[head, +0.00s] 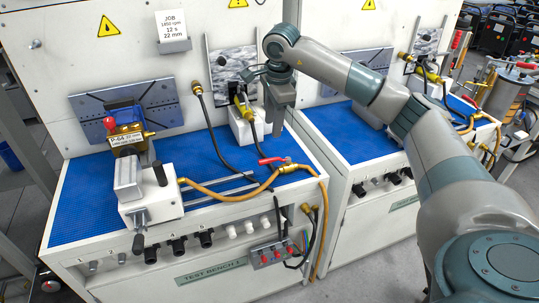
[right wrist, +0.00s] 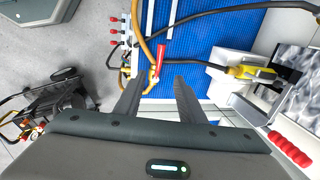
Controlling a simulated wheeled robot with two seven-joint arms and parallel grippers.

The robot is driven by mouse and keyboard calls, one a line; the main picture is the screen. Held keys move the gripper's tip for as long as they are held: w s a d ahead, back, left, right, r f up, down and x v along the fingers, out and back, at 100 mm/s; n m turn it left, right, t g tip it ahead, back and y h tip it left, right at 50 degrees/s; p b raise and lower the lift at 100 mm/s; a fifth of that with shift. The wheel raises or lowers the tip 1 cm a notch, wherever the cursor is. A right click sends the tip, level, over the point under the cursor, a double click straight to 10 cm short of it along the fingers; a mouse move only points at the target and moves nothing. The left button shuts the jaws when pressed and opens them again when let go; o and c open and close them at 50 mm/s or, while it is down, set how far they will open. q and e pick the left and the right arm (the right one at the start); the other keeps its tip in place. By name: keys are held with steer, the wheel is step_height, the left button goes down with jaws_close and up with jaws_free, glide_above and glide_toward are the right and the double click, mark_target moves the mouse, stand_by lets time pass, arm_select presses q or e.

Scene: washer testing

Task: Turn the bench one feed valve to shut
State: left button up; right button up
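The bench one feed valve has a red lever (head: 272,161) and a brass body (head: 288,168), at the front right edge of the left bench. The lever points left and looks roughly in line with the brass fitting. In the right wrist view the red lever (right wrist: 161,58) and brass body (right wrist: 153,79) show near and between the fingertips. My right gripper (head: 279,125) points down above and behind the valve in the head view. In the right wrist view its fingers (right wrist: 158,84) are apart with nothing gripped. My left gripper is not in view.
An orange hose (head: 225,196) runs to the valve across the bench's front edge. A white fixture with a yellow connector (head: 240,108) stands behind the valve. The blue mat (head: 205,155) is partly clear.

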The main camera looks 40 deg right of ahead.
mark_target(269, 159)
steer(key=w+f+p, duration=0.1)
steer(key=f, duration=0.3)
steer(key=f+p, duration=0.2)
steer(key=f, duration=0.3)
steer(key=w+f+p, duration=0.1)
steer(key=f, duration=0.3)
steer(key=shift+w+d+f, duration=0.25)
steer(key=shift+w+d, duration=0.05)
steer(key=shift+w+f+p, duration=0.15)
steer(key=shift+f+p, duration=0.2)
steer(key=shift+f, duration=0.4)
jaws_close()
